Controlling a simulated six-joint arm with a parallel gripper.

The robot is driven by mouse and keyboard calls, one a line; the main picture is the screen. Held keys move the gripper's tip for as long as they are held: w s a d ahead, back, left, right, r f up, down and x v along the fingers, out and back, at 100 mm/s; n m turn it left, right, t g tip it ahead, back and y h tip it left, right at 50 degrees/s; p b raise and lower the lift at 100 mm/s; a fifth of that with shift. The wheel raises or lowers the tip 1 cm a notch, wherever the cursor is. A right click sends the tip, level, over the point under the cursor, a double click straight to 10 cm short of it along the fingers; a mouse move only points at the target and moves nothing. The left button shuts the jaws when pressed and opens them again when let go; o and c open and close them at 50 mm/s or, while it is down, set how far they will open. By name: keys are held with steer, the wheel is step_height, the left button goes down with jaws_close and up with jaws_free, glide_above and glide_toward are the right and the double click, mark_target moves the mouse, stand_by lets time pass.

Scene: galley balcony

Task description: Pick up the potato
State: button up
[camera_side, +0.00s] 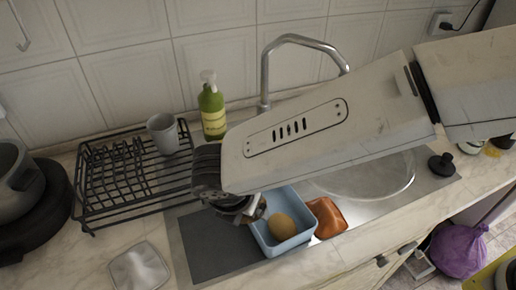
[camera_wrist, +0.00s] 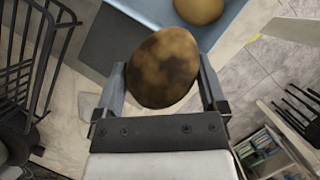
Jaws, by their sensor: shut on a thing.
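A brown, dark-patched potato (camera_wrist: 163,68) is between the two fingers of my gripper (camera_wrist: 162,84) in the wrist view. The gripper is shut on it. In the side view my gripper (camera_side: 252,208) is over the left part of a light blue tub (camera_side: 258,239), and the held potato is mostly hidden there by my arm. A second, yellow-brown potato (camera_side: 281,226) lies in the tub. It also shows at the top of the wrist view (camera_wrist: 199,10), apart from the held one.
An orange-brown item (camera_side: 327,217) lies right of the tub. The sink (camera_side: 375,180) and tap (camera_side: 265,75) are under and behind my arm. Dark pots stand far left.

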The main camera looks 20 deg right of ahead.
steer(key=shift+s+d+r, duration=0.3)
steer(key=shift+s+d, duration=0.1)
steer(key=shift+s, duration=0.05)
stand_by(0.5)
steer(key=shift+w+d+f, duration=0.15)
steer(key=shift+w+d, duration=0.2)
steer(key=shift+d, duration=0.15)
steer(key=w+d+f+m+g+h, duration=0.1)
steer(key=w+d+f+m, duration=0.15)
steer(key=d, duration=0.65)
steer(key=w+d+f+m, duration=0.2)
steer(key=w+d, duration=0.2)
steer(key=d, duration=0.4)
steer(key=d+f+m+g, duration=0.1)
steer(key=d+f+m, duration=0.1)
steer(key=d, duration=0.6)
steer(key=s+d+f+m+g, duration=0.1)
steer(key=d+m, duration=0.1)
steer(key=d, duration=0.7)
steer(key=shift+d+f+m, duration=0.15)
steer(key=shift+f+m, duration=0.2)
steer(key=shift+w, duration=0.15)
